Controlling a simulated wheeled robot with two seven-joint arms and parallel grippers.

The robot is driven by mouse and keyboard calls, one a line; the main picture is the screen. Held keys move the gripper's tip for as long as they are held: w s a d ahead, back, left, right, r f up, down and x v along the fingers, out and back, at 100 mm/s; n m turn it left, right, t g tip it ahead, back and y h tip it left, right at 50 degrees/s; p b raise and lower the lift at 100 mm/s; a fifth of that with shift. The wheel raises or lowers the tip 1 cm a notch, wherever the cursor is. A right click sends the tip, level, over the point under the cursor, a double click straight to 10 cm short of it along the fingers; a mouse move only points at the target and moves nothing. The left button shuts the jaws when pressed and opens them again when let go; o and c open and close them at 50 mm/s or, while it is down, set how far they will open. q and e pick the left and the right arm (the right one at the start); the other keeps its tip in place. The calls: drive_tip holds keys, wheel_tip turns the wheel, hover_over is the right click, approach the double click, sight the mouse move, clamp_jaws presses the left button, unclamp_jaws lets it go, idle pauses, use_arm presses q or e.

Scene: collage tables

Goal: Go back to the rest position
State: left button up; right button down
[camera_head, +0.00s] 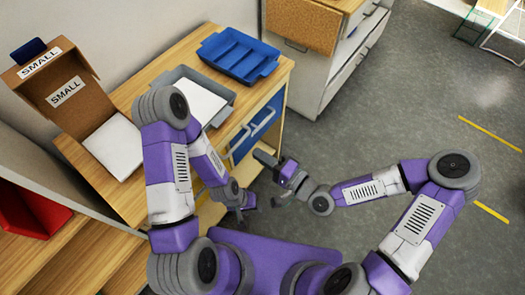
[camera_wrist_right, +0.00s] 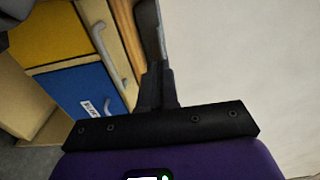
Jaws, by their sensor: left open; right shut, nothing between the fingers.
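My left arm comes in from the left, in front of the wooden table. Its gripper (camera_head: 241,212) hangs low near the table's front edge, open and with nothing seen in it. My right arm bends in from the right over the floor. Its gripper (camera_head: 265,160) points left toward the blue drawer front and is a little higher in the picture than the left one. In the right wrist view its fingers (camera_wrist_right: 155,65) are together, with nothing between them.
The wooden table (camera_head: 135,205) bears a blue tray (camera_head: 238,54), a grey tray (camera_head: 176,75) with white content, and an open cardboard box (camera_head: 65,92) labelled SMALL. A blue drawer (camera_head: 262,125) with a handle faces the grippers. Grey floor (camera_head: 400,110) is clear at right.

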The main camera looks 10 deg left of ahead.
drive_tip(key=shift+s+d+f, duration=0.1)
drive_tip(key=s+d+f+n+g+h, duration=0.1)
drive_tip(key=d+f+g+h, duration=0.15)
drive_tip(key=f, duration=0.45)
drive_tip(key=s+d+f+n+g+h, duration=0.1)
drive_tip(key=d+f+h, duration=0.15)
drive_tip(key=f, duration=0.45)
drive_tip(key=s+d+f+g+h, duration=0.4)
drive_tip(key=s+d+f+h, duration=0.2)
drive_tip(key=d+f, duration=0.4)
drive_tip(key=shift+s+d+f+n+h, duration=0.3)
drive_tip(key=shift+d+n+h, duration=0.1)
drive_tip(key=shift+d, duration=0.7)
drive_tip(key=shift+a, duration=0.1)
